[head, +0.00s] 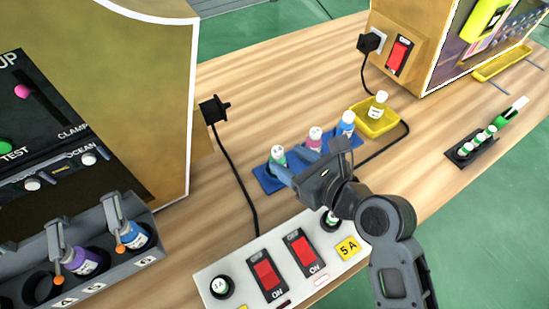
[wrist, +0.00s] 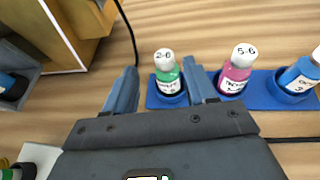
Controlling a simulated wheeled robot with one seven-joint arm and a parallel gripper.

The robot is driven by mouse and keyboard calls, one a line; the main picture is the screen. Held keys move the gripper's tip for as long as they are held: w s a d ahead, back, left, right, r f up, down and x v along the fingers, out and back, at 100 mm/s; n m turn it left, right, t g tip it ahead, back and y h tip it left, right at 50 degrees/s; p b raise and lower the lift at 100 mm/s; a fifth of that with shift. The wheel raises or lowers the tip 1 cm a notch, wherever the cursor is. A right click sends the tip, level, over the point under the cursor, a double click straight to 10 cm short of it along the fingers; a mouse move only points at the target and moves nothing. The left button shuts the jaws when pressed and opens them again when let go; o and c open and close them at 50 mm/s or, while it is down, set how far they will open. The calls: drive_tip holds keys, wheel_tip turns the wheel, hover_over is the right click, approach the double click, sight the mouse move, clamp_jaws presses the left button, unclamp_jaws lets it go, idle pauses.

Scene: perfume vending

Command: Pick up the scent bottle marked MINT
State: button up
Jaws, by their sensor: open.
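A small green bottle (wrist: 167,78) with a white cap marked 2-6 stands upright in the left hole of a blue rack (wrist: 255,103). Its label is too small to read surely, so I cannot confirm MINT. In the head view the green bottle (head: 278,154) is at the rack's left end. A pink bottle (wrist: 235,75) marked 5-6 and a blue bottle (wrist: 300,75) stand to its right. My gripper (wrist: 159,68) is open and empty, its fingers on either side of the green bottle in the wrist view. In the head view my gripper (head: 292,166) is close by the rack.
A yellow tray (head: 375,124) with a white-capped bottle stands behind the rack. A white switch panel (head: 230,269) with red switches is in front. A grey holder (head: 90,285) with purple and blue bottles is at left. A black rack (head: 466,150) is at right. Black cables cross the table.

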sight(280, 152)
drive_tip(key=x, duration=0.5)
drive_tip(key=shift+w+f, duration=0.15)
drive_tip(key=shift+w, duration=0.25)
drive_tip(key=shift+c, duration=0.3)
clamp_jaws()
